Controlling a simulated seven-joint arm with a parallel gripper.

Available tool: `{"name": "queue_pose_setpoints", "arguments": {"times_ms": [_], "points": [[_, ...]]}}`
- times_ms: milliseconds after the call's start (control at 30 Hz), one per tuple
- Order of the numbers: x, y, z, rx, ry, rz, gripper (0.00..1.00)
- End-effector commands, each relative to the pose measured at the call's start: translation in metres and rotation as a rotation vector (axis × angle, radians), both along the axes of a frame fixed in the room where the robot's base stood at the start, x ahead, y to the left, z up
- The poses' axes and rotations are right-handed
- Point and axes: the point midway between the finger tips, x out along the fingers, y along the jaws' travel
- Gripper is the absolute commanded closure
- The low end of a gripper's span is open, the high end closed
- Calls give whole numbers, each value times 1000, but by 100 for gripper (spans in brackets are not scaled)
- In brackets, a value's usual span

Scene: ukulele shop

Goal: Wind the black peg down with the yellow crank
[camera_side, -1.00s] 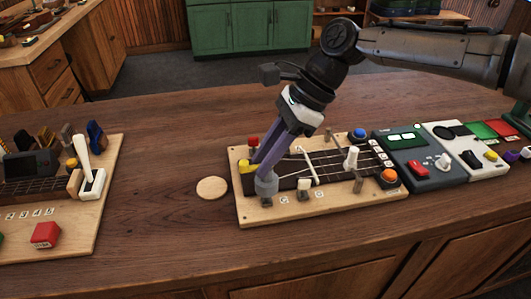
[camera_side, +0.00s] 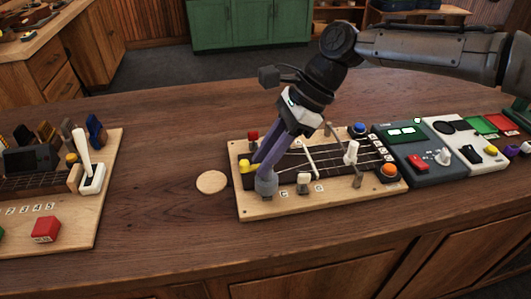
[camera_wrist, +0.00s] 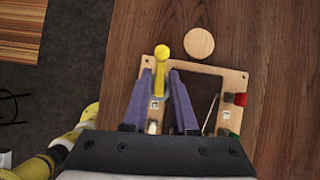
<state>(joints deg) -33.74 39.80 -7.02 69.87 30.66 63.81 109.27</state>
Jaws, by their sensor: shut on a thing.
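The yellow crank (camera_wrist: 160,75) shows between my two purple fingers in the wrist view, its round knob beyond the fingertips. In the side view its yellow end (camera_side: 248,167) shows at the left end of the wooden ukulele board (camera_side: 290,207). My gripper (camera_side: 264,182) is shut on the crank, tilted, low over the board's left end; it also shows in the wrist view (camera_wrist: 164,78). A grey rounded tip covers the spot beneath. I cannot make out the black peg; fingers and crank hide that area.
A red-topped peg (camera_side: 253,134), a blue button (camera_side: 358,129) and an orange button (camera_side: 389,170) stand on the board. A wooden disc (camera_side: 211,182) lies left of it. A dark grey device (camera_side: 420,172) sits close on the right. Bare table lies in front.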

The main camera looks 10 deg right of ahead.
Motion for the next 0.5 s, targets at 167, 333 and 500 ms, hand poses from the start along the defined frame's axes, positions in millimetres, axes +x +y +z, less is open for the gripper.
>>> {"name": "queue_pose_setpoints", "arguments": {"times_ms": [167,333,500], "points": [[0,0,0,1,-1,-1,100],[0,0,0,0,-1,-12,100],[-1,0,1,0,-2,-160,100]]}}
